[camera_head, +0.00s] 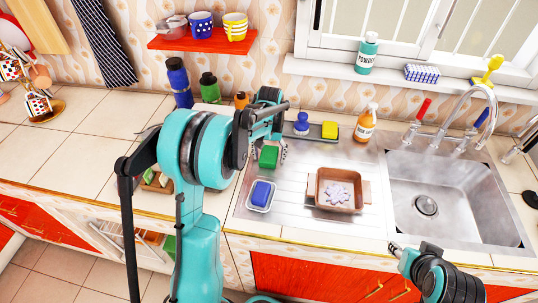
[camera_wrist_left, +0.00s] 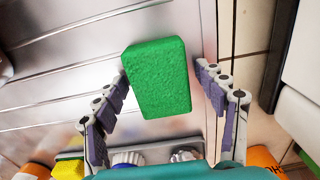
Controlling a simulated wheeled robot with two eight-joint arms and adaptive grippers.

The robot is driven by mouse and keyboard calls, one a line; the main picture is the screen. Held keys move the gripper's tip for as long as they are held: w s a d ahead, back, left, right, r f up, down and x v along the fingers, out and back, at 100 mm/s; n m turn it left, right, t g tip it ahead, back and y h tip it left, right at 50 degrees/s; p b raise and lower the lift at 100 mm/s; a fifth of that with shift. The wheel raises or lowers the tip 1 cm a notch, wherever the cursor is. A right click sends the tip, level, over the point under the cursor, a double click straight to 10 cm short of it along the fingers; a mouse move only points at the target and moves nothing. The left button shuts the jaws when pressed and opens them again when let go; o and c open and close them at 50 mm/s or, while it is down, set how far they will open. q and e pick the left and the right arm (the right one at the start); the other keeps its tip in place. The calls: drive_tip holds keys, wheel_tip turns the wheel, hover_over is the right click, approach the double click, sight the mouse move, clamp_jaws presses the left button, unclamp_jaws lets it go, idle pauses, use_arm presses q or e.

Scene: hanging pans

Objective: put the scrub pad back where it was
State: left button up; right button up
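The green scrub pad (camera_head: 269,156) is at the back left of the steel drainboard, below my left gripper (camera_head: 272,147). In the left wrist view the pad (camera_wrist_left: 158,78) lies between the two spread fingers of my left gripper (camera_wrist_left: 163,77). The left finger is close against the pad's edge, and a narrow gap shows at the right finger. Whether the pad touches the steel is hard to tell. My right gripper (camera_head: 397,249) is at the lower right near the counter's front edge, and its fingers are too small to read.
A white dish (camera_head: 250,207) holds a blue sponge (camera_head: 262,192). A brown basin (camera_head: 326,201) stands left of the sink (camera_head: 464,215). A yellow sponge (camera_head: 329,130), a blue-topped item (camera_head: 301,124) and an orange bottle (camera_head: 365,124) stand behind. Bare steel lies between dish and basin.

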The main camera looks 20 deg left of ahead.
sight(269, 154)
use_arm(q)
drive_tip(key=shift+r, duration=0.3)
wheel_tip(269, 154, up, 11)
drive_tip(key=p, duration=0.4)
drive_tip(key=s+d+r+m+t, duration=0.1)
drive_tip(key=s+d+r+t, duration=0.15)
drive_tip(key=s, duration=0.25)
drive_tip(key=s+d+r+t, duration=0.1)
drive_tip(key=s+d+r, duration=0.25)
drive_tip(key=s, duration=0.25)
drive_tip(key=s+d+f+m+t, duration=0.1)
drive_tip(key=s+d+t, duration=0.1)
drive_tip(key=s, duration=0.3)
drive_tip(key=s+d+f+m+t, duration=0.1)
drive_tip(key=s+d, duration=0.1)
drive_tip(key=s, duration=0.4)
drive_tip(key=shift+s+f+t, duration=0.15)
drive_tip(key=shift+f+t, duration=0.2)
drive_tip(key=shift+s, duration=0.1)
